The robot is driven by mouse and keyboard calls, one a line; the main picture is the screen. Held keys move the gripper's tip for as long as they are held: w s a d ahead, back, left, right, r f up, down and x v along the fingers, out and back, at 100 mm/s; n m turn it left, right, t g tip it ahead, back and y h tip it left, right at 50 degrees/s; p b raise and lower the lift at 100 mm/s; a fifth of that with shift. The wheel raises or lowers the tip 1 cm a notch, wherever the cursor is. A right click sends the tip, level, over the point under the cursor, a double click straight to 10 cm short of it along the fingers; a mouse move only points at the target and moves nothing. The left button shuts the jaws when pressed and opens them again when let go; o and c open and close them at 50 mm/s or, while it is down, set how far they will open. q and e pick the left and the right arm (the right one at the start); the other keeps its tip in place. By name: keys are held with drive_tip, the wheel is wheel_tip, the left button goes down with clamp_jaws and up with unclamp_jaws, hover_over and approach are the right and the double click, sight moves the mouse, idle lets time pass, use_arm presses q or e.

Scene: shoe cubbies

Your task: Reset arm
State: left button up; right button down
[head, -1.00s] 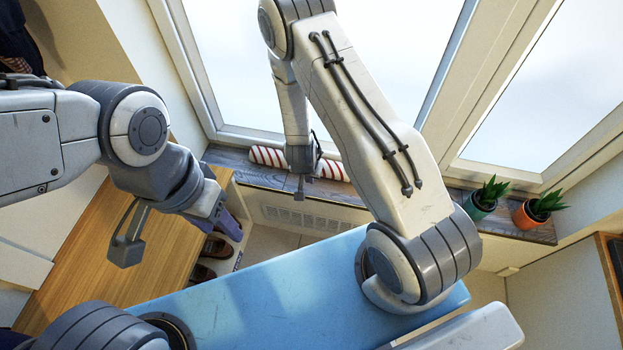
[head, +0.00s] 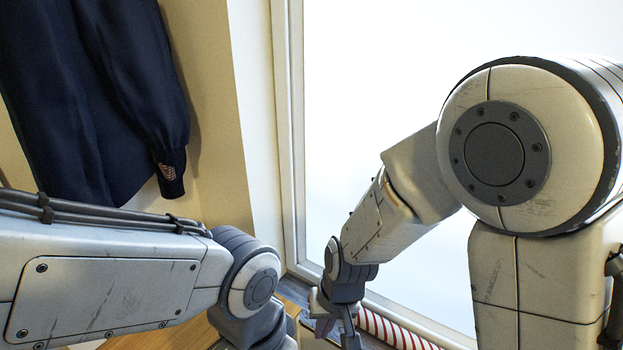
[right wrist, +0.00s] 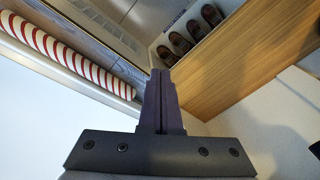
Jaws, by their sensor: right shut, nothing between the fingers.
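My right gripper (head: 322,325) is low in the middle of the head view, in front of the window and partly cut by the bottom edge. In the right wrist view its two dark fingers (right wrist: 160,78) are pressed together with nothing between them. They point out over the room, apart from any object. My left arm (head: 110,275) comes in from the left of the head view. Its wrist runs off the bottom edge, and its fingers are out of frame.
A red-and-white striped roll (head: 395,332) lies along the window sill; it also shows in the right wrist view (right wrist: 65,55). A dark garment (head: 100,95) hangs at upper left. Brown shoes (right wrist: 180,42) sit beside a wooden surface (right wrist: 245,55).

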drive_tip(key=s+d+r+n+g, duration=0.15)
drive_tip(key=s+r+n, duration=0.45)
drive_tip(key=s+r, duration=0.6)
wheel_tip(320, 180, up, 17)
drive_tip(key=s+d+p, duration=0.1)
drive_tip(key=p, duration=1.8)
drive_tip(key=shift+s+r+h, duration=0.15)
drive_tip(key=shift+s+h, duration=0.25)
drive_tip(key=shift+d, duration=0.15)
